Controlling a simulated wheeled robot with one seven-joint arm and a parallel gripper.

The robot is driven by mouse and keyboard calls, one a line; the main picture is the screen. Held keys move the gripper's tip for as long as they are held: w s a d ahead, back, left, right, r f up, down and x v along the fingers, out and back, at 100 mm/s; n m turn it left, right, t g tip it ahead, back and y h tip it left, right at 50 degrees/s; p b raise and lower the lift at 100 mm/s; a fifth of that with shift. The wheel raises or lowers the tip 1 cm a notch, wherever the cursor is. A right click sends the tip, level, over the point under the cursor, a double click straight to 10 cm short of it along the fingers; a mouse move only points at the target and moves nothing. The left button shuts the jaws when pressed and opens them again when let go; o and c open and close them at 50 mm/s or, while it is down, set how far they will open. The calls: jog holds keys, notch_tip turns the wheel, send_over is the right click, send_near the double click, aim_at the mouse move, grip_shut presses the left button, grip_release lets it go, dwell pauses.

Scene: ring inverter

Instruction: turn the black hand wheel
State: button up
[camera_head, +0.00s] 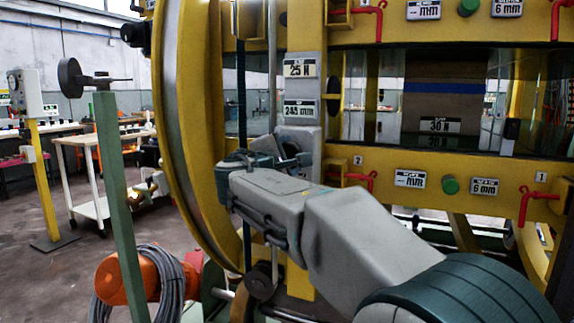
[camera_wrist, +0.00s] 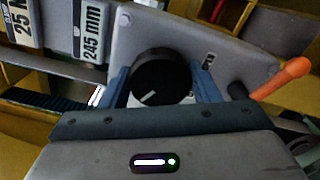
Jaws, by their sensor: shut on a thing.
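The black hand wheel (camera_wrist: 158,76) is a round black knob with a white line on its face, mounted on a grey panel (camera_wrist: 205,42). In the wrist view the white line points to the lower left. My gripper (camera_wrist: 162,82) has its two blue-grey fingers on opposite sides of the wheel and is shut on it. In the head view my gripper (camera_head: 284,152) is at the grey panel below the "245 mm" label. There my fingers and wrist hide most of the wheel.
An orange-tipped lever (camera_wrist: 282,78) sticks out just right of the wheel in the wrist view. A large yellow ring (camera_head: 190,110) stands close left of my arm. Yellow beams (camera_head: 445,178) with red clamps (camera_head: 530,205) lie to the right. A green post (camera_head: 118,200) stands at left.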

jog(key=shift+a, duration=0.1)
dwell(0.3)
jog(key=o, duration=1)
jog(key=p+v, duration=0.2)
jog(key=v, duration=1.1)
jog(key=shift+s, duration=0.4)
